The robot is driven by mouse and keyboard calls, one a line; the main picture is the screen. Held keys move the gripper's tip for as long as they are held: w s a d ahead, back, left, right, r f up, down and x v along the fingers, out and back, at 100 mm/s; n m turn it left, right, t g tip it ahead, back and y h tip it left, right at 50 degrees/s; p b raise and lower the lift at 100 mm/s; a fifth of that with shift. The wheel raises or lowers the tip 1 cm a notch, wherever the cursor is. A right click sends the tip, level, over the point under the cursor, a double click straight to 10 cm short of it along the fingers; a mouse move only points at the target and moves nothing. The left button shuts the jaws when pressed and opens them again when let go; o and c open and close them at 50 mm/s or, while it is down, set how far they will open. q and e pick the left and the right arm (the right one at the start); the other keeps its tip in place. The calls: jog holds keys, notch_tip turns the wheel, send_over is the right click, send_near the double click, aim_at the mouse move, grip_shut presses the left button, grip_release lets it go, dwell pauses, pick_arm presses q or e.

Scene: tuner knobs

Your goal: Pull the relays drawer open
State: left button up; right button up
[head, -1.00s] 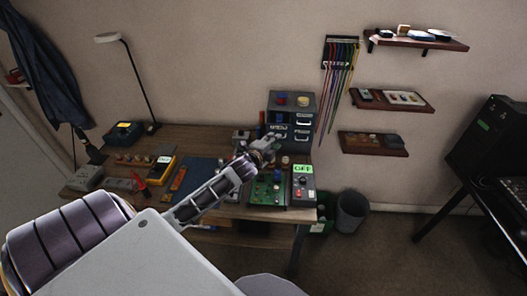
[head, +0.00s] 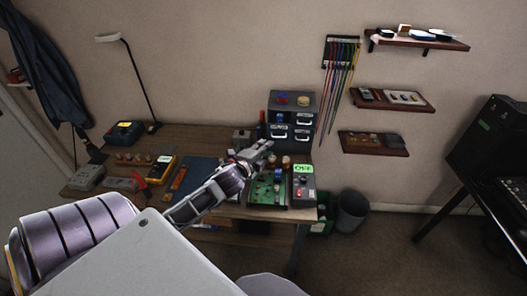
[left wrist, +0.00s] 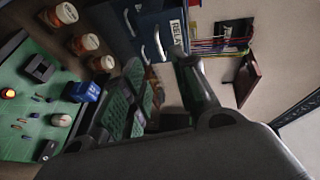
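The dark grey drawer cabinet (head: 291,106) stands at the back right of the bench, with several drawers and pale handles. In the left wrist view a white label that reads "RELA", partly cut off, marks the relays drawer (left wrist: 177,33), just beyond my fingers. A curved pale handle (left wrist: 160,46) shows beside the label. I cannot tell which drawer it is in the head view. My left gripper (head: 266,147) is in front of and below the cabinet. Its fingers (left wrist: 160,72) are apart, with nothing seen between them. My right gripper is not in view.
A green circuit board (head: 264,190) and a grey box with a lit display (head: 303,184) lie below my gripper. Amber jars (left wrist: 88,42) stand close to the fingers. Coloured cables (head: 339,75) hang right of the cabinet. The floor before the bench is clear.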

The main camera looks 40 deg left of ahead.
pick_arm(q)
jog(key=shift+s+d+r, duration=0.1)
jog(key=shift+s+r, duration=0.1)
jog(key=shift+s, duration=0.5)
jog(key=shift+f, duration=0.1)
jog(key=s+d+f+n+g+h, duration=0.1)
jog(key=s+d+f+n+g, duration=0.55)
jog(key=s+d, duration=0.35)
jog(key=s+d+f+n+g+h, duration=0.1)
jog(key=s+d+f+n+g, duration=0.6)
jog(key=s, duration=0.5)
notch_tip(320, 180, down, 34)
jog(key=s, duration=0.2)
jog(key=s+a+f, duration=0.2)
jog(key=s+f, duration=0.7)
jog(key=s, duration=0.2)
jog(key=s+a+f, duration=0.1)
jog(key=s+f, duration=0.9)
jog(key=s, duration=0.1)
jog(key=shift+s+a+f+m+g, duration=0.3)
jog(key=shift+a+m+g, duration=0.05)
jog(key=shift+g, duration=0.1)
